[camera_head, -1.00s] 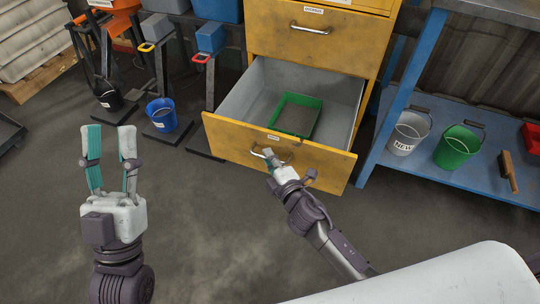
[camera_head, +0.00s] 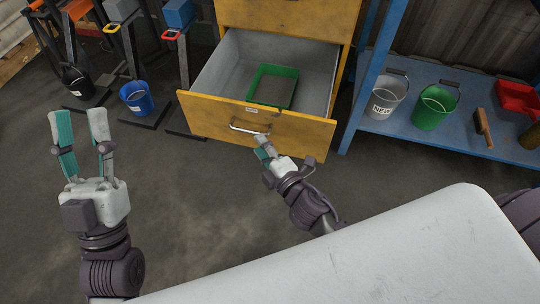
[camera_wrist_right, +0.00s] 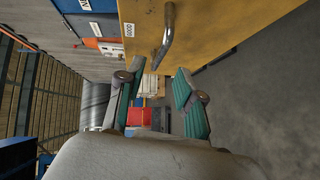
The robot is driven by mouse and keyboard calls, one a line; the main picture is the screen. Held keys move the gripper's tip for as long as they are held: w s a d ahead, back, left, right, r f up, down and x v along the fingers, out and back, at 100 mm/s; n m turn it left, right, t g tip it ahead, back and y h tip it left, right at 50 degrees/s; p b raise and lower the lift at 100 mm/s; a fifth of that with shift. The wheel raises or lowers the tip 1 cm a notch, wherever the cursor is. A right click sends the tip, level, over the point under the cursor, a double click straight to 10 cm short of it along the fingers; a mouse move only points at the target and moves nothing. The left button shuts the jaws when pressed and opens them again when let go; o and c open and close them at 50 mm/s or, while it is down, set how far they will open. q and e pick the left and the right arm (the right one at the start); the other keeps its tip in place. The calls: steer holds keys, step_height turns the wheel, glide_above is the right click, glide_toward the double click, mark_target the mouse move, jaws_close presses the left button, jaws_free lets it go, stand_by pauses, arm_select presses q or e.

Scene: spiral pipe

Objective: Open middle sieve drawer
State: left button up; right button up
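The yellow drawer (camera_head: 300,139) is pulled far out of its cabinet. A green rectangular sieve frame (camera_head: 293,91) lies inside on the grey drawer floor. The drawer's metal handle (camera_head: 250,130) is on its front and also shows in the right wrist view (camera_wrist_right: 166,38). My right gripper (camera_head: 263,148) is just in front of and below the handle; in the wrist view its fingers (camera_wrist_right: 160,72) are apart with nothing held, and the handle lies beyond the tips. My left gripper (camera_head: 80,115) is open and empty over the floor at left.
Another closed yellow drawer (camera_head: 285,14) is above the open one. A blue shelf (camera_head: 400,125) at right holds a grey bucket (camera_head: 385,97), a green bucket (camera_head: 434,108) and a brush (camera_head: 483,127). A blue bucket (camera_head: 137,97) stands left. The floor before the drawer is clear.

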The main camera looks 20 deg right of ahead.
steer(key=shift+v, duration=2.35)
